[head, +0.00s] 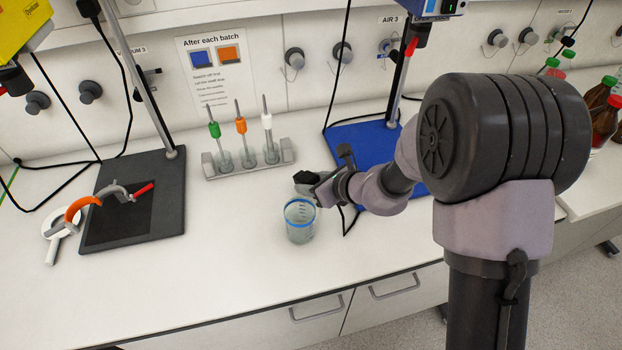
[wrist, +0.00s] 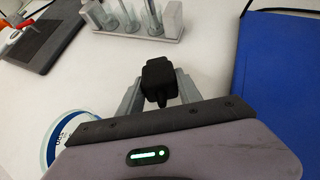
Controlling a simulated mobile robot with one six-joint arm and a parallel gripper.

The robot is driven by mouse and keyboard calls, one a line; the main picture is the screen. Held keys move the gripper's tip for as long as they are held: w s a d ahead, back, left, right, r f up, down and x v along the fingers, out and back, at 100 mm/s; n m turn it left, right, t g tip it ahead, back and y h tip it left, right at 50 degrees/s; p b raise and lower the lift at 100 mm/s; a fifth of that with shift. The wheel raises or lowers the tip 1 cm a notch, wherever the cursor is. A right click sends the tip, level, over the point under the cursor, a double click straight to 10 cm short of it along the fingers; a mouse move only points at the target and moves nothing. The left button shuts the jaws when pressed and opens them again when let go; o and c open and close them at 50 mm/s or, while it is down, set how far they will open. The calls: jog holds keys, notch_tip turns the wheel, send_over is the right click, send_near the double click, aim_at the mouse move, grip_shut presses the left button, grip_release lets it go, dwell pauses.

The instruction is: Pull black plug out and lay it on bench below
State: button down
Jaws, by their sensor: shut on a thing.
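In the wrist view the black plug (wrist: 158,80) sits between the two grey fingers of my gripper (wrist: 158,93), which are shut on it. No wall socket shows around the plug there; white bench top lies behind it. In the head view my gripper (head: 308,183) is over the white bench (head: 245,240), just behind the blue-rimmed beaker (head: 300,232). The plug is small and partly hidden there. I cannot tell how high it is above the bench. Another black plug (head: 88,8) is at the top left wall.
A rack (head: 249,168) with green, orange and white-collared tools stands behind my gripper. A blue stand base (head: 350,140) is to the right, a dark stand base (head: 165,190) to the left. The beaker is close by. Bench front left of the beaker is clear.

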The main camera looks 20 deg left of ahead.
jog(key=shift+f, duration=0.6)
jog(key=shift+r, duration=0.1)
jog(key=c, duration=0.7)
grip_release()
jog(key=p+v, duration=0.5)
jog(key=v, duration=1.2)
jog(key=shift+d+r, duration=0.15)
